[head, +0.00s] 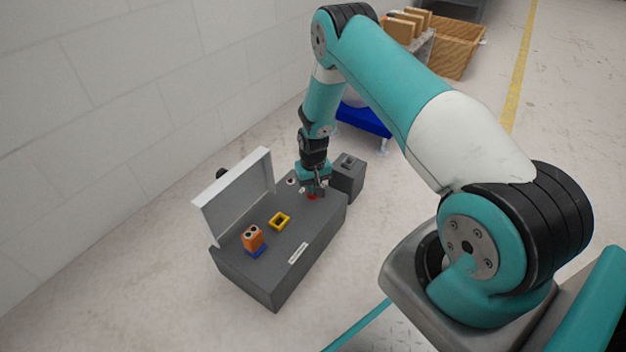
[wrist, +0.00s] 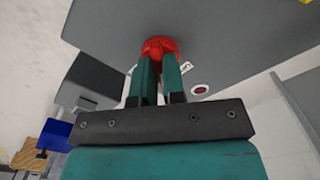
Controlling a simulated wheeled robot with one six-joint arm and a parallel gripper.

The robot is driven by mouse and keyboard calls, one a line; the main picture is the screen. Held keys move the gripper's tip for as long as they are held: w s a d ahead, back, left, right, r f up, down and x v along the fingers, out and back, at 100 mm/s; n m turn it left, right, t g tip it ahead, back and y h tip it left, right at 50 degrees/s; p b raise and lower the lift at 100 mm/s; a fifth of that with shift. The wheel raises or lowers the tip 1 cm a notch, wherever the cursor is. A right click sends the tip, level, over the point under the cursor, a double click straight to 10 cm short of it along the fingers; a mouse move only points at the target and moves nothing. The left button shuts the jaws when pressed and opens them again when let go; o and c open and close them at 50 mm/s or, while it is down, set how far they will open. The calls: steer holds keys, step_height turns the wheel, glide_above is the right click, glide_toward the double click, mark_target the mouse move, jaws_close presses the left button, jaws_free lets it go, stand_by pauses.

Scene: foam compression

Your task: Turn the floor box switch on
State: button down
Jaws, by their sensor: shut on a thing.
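A grey floor box (head: 300,232) stands on the floor by the wall, with a raised pale lid (head: 235,197) along its back. My gripper (head: 313,192) points down at the right end of its top. In the wrist view my gripper (wrist: 158,70) is shut on a red knob (wrist: 158,46), one finger on each side. In the head view only a little red of the knob (head: 312,197) shows under the fingers. Small white labels (wrist: 186,67) sit beside the knob. The knob's exact angle is hidden by the fingers.
A round red-and-white button or lamp (head: 291,181) is near the knob. A yellow square frame (head: 279,221) and an orange block on a blue base (head: 253,238) are on the top's left part. A smaller grey box (head: 348,178) stands close at the right.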

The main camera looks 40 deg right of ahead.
steer(key=m+p, duration=0.3)
steer(key=m, duration=0.2)
steer(key=shift+r+m, duration=0.1)
steer(key=shift+m, duration=0.2)
steer(key=m+p, duration=0.1)
steer(key=m, duration=0.4)
steer(key=shift+p, duration=0.3)
steer(key=c, duration=1.2)
jaws_free()
step_height(320, 180, up, 17)
steer(key=p, duration=0.7)
